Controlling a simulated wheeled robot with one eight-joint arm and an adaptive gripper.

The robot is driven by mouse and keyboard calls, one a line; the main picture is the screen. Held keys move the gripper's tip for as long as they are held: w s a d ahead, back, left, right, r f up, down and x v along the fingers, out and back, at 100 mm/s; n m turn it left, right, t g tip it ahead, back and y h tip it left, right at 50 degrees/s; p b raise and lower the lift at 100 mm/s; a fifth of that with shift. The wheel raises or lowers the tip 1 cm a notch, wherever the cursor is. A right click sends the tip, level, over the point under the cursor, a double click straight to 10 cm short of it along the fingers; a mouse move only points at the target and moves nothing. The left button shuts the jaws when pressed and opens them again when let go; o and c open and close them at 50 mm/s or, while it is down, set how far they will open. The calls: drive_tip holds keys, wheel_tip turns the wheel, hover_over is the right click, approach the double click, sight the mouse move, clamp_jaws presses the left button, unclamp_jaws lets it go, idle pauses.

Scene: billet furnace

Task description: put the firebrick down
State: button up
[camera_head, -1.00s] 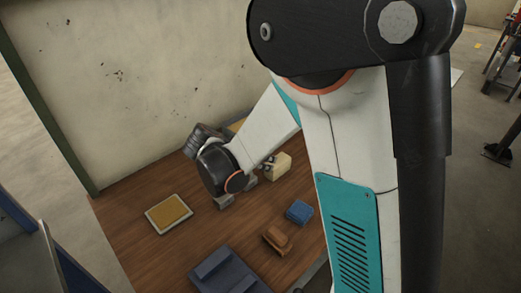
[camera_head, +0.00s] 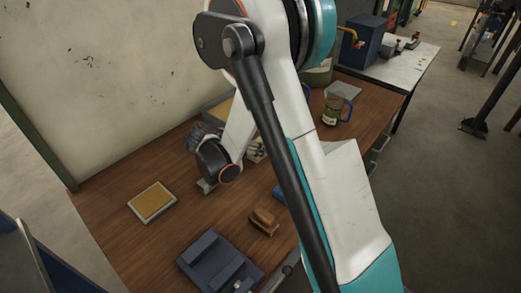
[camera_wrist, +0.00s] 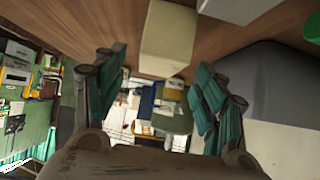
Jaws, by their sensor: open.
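The firebrick is a cream block (camera_wrist: 168,40) that rests on the wooden bench. In the wrist view it stands in the gap ahead of the fingertips, with clear room on both sides. My gripper (camera_wrist: 159,62) is open, its green-padded fingers spread apart, and I see no contact with the block. In the head view my gripper (camera_head: 251,153) is low over the bench beside the wall, and my wrist and arm hide most of it and much of the block there.
On the wooden bench (camera_head: 120,235) lie a yellow pad in a pale tray (camera_head: 152,202), a blue tray (camera_head: 205,268), a brown brush-like object (camera_head: 264,220) and a partly hidden blue item. A mug (camera_head: 332,110) stands at the right. The wall (camera_head: 100,70) is close behind.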

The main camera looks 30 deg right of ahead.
drive_tip(key=b+x, duration=0.1)
drive_tip(key=x, duration=0.4)
drive_tip(key=shift+d+b, duration=0.1)
drive_tip(key=shift+b, duration=0.3)
drive_tip(key=c, duration=1.5)
drive_tip(key=shift+r, duration=0.1)
